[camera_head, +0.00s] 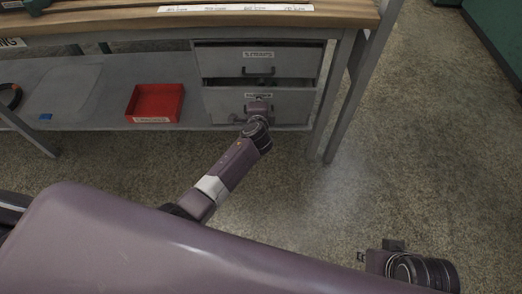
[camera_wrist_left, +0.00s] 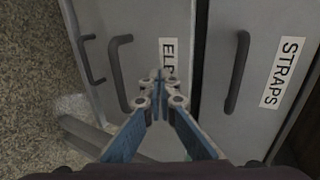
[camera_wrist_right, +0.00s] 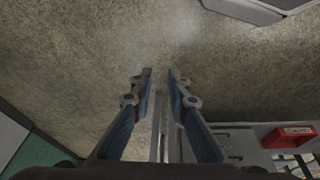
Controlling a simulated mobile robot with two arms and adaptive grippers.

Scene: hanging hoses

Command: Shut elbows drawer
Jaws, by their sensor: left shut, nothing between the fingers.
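The elbows drawer (camera_head: 290,105) is the lower grey front under the bench. A dark gap shows along its top edge, so it appears to stand a little out. In the left wrist view its front (camera_wrist_left: 145,18) has a dark bar handle (camera_wrist_left: 119,75) and a partly hidden label beginning "EL". My left gripper (camera_head: 258,101) is shut and empty at this front. Its fingertips (camera_wrist_left: 158,74) overlap the label; I cannot tell whether they touch. My right gripper (camera_wrist_right: 160,72) is open and empty, pointing towards the floor, well away from the drawer.
The straps drawer (camera_head: 225,62) is directly above, with its own handle (camera_head: 258,72). A red bin (camera_head: 155,101) stands on the grey lower shelf (camera_head: 100,115) to the left. A bench leg (camera_head: 332,105) stands right of the drawers. The floor (camera_head: 420,150) to the right is clear.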

